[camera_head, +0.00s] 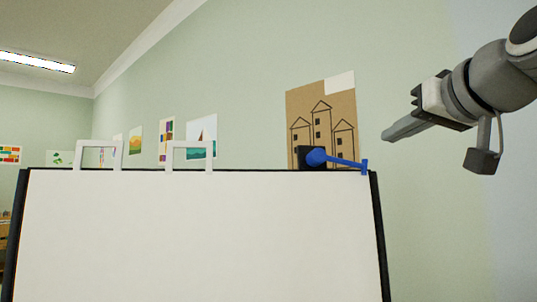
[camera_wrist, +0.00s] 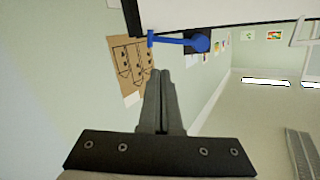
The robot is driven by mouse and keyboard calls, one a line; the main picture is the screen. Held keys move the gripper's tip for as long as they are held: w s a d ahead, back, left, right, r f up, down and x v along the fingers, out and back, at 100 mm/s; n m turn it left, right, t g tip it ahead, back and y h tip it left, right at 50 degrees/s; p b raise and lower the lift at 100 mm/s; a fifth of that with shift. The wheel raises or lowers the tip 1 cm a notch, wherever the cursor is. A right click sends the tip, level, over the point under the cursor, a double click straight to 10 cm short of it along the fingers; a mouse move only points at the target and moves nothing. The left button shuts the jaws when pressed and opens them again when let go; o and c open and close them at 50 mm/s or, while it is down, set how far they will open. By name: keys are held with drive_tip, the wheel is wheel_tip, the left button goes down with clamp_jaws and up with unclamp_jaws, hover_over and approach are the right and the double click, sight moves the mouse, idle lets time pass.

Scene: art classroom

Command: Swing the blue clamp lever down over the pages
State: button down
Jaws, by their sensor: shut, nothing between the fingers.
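The blue clamp lever (camera_head: 340,161) sticks out to the right from its round blue hub on a black block at the top right of the flip chart. It lies nearly level, tilting slightly down toward a short crosspiece at its free end. The white pages (camera_head: 200,235) fill the chart below it. My gripper (camera_head: 385,137) is shut and empty, up and to the right of the lever's free end in the head view. In the wrist view the lever (camera_wrist: 176,41) shows beyond my closed fingertips (camera_wrist: 161,72), apart from them in the picture.
Two white hoops (camera_head: 98,144) (camera_head: 190,145) stand on the chart's top edge, left of the clamp. A black frame (camera_head: 379,235) edges the pages. A brown house drawing (camera_head: 320,110) hangs on the wall behind. The space around my gripper looks free.

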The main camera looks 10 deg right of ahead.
sight(357, 164)
drive_tip(key=x, duration=1.2)
drive_tip(key=shift+f+p, duration=0.1)
drive_tip(key=shift+p, duration=0.3)
drive_tip(key=shift+f, duration=0.15)
drive_tip(key=shift+s+f+b, duration=0.2)
drive_tip(key=shift+f+b, duration=0.65)
drive_tip(key=shift+b, duration=0.2)
